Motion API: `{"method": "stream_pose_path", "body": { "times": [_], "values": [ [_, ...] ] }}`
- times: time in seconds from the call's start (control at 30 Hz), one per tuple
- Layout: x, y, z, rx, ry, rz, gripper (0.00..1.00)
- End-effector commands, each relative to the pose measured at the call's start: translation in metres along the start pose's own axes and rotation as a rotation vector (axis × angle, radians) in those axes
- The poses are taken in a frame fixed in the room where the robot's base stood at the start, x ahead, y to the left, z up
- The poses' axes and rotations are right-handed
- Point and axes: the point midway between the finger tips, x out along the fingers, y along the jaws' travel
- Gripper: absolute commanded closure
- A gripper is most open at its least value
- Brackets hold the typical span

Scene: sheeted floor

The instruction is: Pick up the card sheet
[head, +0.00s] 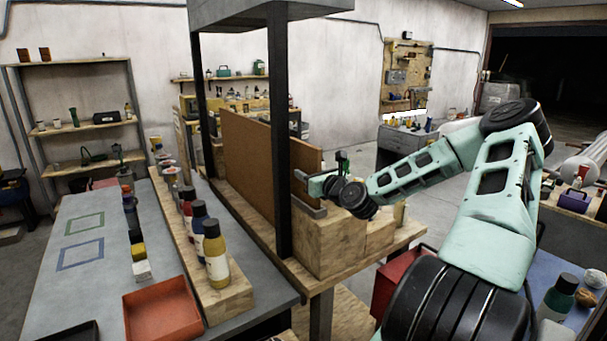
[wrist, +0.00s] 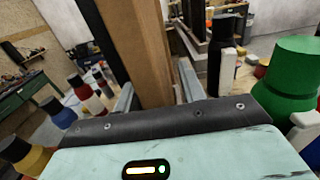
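The card sheet (head: 247,145) is a large brown panel standing upright on a wooden bench, partly hidden behind a dark post in the head view. My gripper (head: 308,193) is at its right end, reaching in from the right. In the wrist view the brown sheet (wrist: 150,50) rises between the two fingers of my gripper (wrist: 156,92). The fingers stand apart, one on each side of it. A narrow gap seems to show by the right finger; contact on the left side is unclear. The sheet's lower part is hidden.
A dark post (head: 279,130) stands close in front of the sheet. Wooden blocks (head: 328,240) lie below my gripper. Several bottles (head: 214,250) stand on a wooden ledge at left, near a red tray (head: 162,310). A green bottle (wrist: 292,75) is close at right in the wrist view.

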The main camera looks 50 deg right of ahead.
Motion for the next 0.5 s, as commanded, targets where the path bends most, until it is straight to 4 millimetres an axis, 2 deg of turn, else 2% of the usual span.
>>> {"method": "stream_pose_path", "body": {
  "times": [0.13, 0.27, 0.3, 0.5],
  "values": [
    [-0.0002, -0.0001, -0.0005, 0.000, 0.000, 0.000, 0.60],
    [-0.0003, -0.0001, -0.0004, 0.000, 0.000, 0.000, 0.96],
    [-0.0003, -0.0001, -0.0004, 0.000, 0.000, 0.000, 1.00],
    [-0.0004, -0.0001, 0.0000, 0.000, -0.001, 0.000, 1.00]
  ]
}}
